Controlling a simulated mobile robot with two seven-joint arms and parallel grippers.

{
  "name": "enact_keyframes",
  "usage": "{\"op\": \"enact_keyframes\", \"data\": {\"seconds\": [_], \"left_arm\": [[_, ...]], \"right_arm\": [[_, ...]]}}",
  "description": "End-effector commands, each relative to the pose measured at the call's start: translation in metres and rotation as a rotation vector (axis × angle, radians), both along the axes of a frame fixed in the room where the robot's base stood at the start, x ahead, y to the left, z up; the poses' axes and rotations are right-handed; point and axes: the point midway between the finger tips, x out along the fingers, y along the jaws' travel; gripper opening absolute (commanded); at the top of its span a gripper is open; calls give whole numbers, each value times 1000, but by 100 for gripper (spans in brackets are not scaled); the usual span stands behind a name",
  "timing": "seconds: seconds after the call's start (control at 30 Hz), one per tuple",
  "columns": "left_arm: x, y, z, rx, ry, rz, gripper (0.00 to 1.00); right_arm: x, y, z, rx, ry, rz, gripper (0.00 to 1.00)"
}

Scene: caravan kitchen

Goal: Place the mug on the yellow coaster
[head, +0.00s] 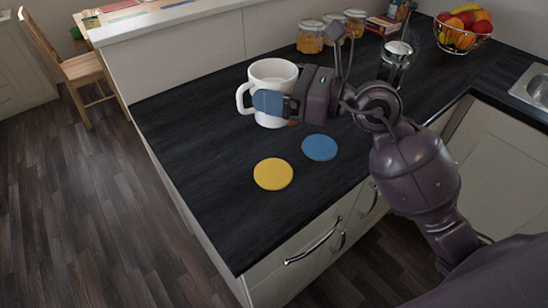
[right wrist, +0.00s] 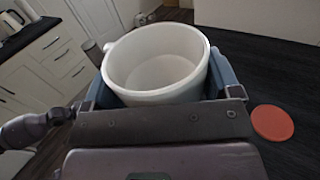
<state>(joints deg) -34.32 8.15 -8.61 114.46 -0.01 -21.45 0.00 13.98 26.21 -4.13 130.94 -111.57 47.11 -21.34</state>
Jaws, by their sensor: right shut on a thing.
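The white mug (head: 272,75) is upright at the middle of the dark counter, its handle to the left in the head view. My right gripper (head: 270,103) is shut on the mug, with blue finger pads on its sides. In the right wrist view the mug (right wrist: 157,65) is empty inside, between the fingers. The yellow coaster (head: 273,174) lies bare on the counter, nearer than the mug. I cannot tell whether the mug's base touches the counter. My left gripper is not in view.
A blue coaster (head: 319,147) lies right of the yellow one. A red coaster (right wrist: 273,122) shows beside the mug, mostly hidden in the head view. A glass jar (head: 396,62), food jars (head: 311,37) and a fruit bowl (head: 463,32) stand farther back. The counter left of the yellow coaster is clear.

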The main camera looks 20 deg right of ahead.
Motion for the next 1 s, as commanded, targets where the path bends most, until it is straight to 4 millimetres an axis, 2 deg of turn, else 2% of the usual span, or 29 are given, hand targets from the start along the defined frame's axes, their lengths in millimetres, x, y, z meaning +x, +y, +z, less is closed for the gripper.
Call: {"op": "enact_keyframes", "data": {"seconds": [0.03,0.3,0.43,0.67,0.9,1.0], "left_arm": [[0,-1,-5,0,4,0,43],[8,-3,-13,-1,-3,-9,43],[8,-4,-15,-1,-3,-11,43],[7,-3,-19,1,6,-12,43],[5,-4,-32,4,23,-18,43],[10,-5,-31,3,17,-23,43]], "right_arm": [[0,0,-17,3,9,-1,51],[0,0,-76,2,8,-2,51],[1,0,-94,3,5,-2,51],[0,0,-108,3,2,-1,51],[1,0,-148,3,8,-2,51],[0,0,-157,4,5,-2,51]]}}
